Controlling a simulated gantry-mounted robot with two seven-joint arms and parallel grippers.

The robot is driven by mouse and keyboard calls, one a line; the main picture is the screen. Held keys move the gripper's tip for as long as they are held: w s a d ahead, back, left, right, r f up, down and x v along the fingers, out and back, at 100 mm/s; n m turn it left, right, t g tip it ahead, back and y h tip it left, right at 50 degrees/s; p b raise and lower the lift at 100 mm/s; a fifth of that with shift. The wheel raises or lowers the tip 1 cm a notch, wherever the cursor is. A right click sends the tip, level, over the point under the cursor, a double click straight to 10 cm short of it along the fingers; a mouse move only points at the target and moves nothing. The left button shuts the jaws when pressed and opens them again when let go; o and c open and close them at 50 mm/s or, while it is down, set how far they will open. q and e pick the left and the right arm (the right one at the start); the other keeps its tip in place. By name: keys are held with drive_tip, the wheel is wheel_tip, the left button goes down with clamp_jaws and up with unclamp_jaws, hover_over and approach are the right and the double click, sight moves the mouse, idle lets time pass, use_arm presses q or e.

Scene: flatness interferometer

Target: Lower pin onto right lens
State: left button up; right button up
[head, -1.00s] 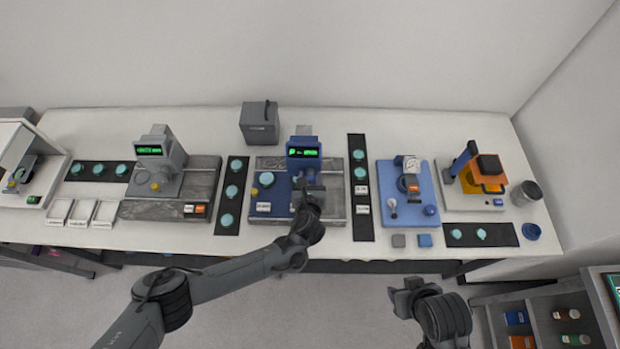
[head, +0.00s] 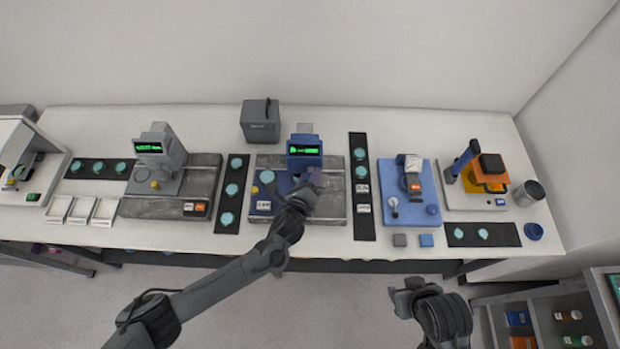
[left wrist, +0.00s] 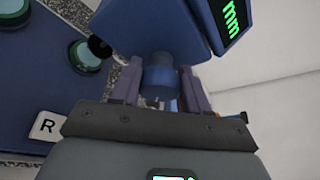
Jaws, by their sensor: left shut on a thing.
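The blue gauge (head: 304,162) with a green readout stands on a granite base in the middle of the bench. Its blue body also shows in the left wrist view (left wrist: 150,25). A blue cylindrical pin (left wrist: 158,76) hangs below that body. My left gripper (left wrist: 160,90) is shut on the pin, one finger on each side. In the head view my left gripper (head: 312,180) is in front of the gauge. A teal lens (left wrist: 88,57) sits on the blue plate, left of the pin, near a white "R" label (left wrist: 47,126). The pin's lower end is hidden. My right gripper (head: 403,292) is away from the bench.
A grey gauge (head: 155,158) stands to the left, and a blue-based instrument (head: 408,185) to the right. Black strips with teal lenses (head: 232,190) lie on both sides of the middle station. A grey box (head: 260,122) stands behind.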

use_arm(q)
drive_tip(key=n+b, duration=0.1)
drive_tip(key=n+h+b, duration=0.1)
drive_tip(key=shift+f+n+t, duration=0.35)
drive_tip(key=shift+n+t, duration=0.05)
drive_tip(key=n+t+h+b, duration=0.1)
drive_tip(key=n+b, duration=0.2)
drive_tip(key=shift+f, duration=0.1)
drive_tip(key=n+t+b, duration=0.1)
drive_tip(key=n+b, duration=0.2)
drive_tip(key=shift+h, duration=0.3)
drive_tip(key=shift+n+t+b, duration=0.3)
drive_tip(key=shift+n, duration=0.3)
drive_tip(key=shift+r, duration=0.2)
drive_tip(key=o, duration=1)
drive_tip(key=shift+o, duration=0.2)
